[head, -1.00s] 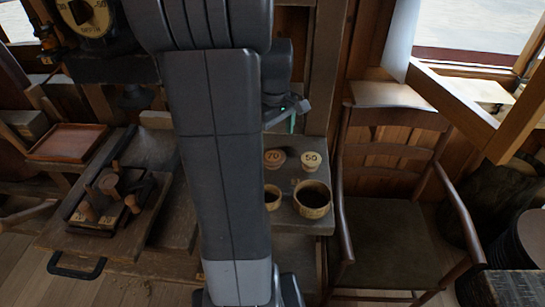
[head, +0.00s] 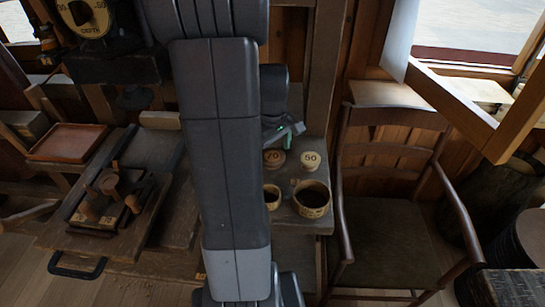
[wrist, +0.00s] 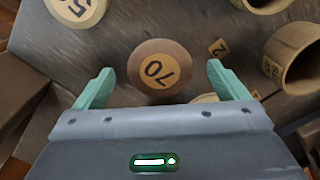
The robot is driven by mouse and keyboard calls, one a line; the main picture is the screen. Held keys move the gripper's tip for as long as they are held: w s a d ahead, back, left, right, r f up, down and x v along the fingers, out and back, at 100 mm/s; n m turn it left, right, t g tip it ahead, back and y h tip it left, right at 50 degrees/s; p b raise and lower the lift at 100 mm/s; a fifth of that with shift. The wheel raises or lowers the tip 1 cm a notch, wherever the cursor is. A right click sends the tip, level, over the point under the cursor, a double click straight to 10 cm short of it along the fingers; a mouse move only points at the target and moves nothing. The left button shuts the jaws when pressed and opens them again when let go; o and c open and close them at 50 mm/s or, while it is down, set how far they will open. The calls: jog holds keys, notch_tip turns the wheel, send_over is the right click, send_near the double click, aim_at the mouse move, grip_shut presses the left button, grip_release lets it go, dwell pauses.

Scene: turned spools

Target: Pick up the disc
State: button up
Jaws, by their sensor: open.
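A brown round disc (wrist: 160,72) has a paler tan face marked 70. In the wrist view it lies on the dark wooden bench between and ahead of my gripper (wrist: 159,74), whose green fingers are spread wide, one to each side. The gripper is open and empty; no contact with the disc shows. In the head view the 70 disc (head: 272,158) is at the back of the bench, with my gripper (head: 287,140) just above it and partly behind my arm. A paler round piece marked 50 (head: 311,160) stands to its right.
Two hollow tan cups, a large one (head: 312,199) and a smaller one (head: 271,197), stand in front of the discs. A small numbered tag (wrist: 219,47) lies near the 70 disc. A wooden armchair (head: 390,215) is to the right of the bench.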

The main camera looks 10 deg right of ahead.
jog(key=shift+f, duration=0.15)
jog(key=c, duration=1)
